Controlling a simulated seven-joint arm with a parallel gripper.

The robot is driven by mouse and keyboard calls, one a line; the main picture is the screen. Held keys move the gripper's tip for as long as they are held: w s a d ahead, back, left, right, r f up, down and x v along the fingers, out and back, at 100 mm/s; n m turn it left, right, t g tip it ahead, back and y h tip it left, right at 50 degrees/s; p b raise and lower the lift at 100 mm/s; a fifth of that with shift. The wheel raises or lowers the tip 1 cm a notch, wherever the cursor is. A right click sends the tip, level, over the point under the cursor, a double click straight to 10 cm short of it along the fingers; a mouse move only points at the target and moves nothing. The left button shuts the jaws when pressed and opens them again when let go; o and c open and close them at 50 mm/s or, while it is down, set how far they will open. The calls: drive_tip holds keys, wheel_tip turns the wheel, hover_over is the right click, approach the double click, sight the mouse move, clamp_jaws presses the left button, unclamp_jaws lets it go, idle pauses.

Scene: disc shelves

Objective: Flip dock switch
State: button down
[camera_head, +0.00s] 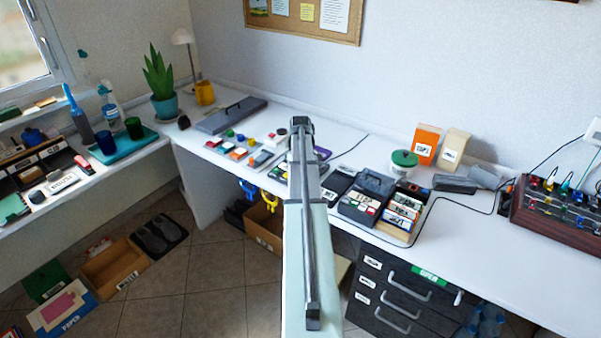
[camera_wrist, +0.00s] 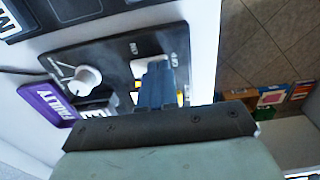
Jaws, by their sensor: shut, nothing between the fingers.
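The dock is a dark panel (camera_wrist: 112,52) in the wrist view, lying on the white worktop. It bears a pale switch (camera_wrist: 140,66), marked ON at its left and OFF at its right, and a round white knob (camera_wrist: 85,78). My gripper (camera_wrist: 157,68) is shut and empty, its fingertips over the switch and hiding most of it. I cannot tell whether they touch it or which way the switch is set. In the head view my arm hides the fingertips and most of the dock.
A purple FAULTY label (camera_wrist: 46,103) lies beside the dock; it also shows in the head view (camera_head: 322,153). A dark disc box (camera_head: 368,192) and a green-lidded tub (camera_head: 403,163) stand to the right. Coloured blocks lie left of my arm. The worktop's front edge is close to the dock.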

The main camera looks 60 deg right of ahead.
drive_tip(key=shift+f, duration=0.2)
idle(0.3)
drive_tip(key=shift+d+r, duration=0.25)
drive_tip(key=shift+d, duration=0.5)
wheel_tip(320, 180, up, 14)
idle(0.6)
drive_tip(key=shift+a, duration=0.1)
idle(0.4)
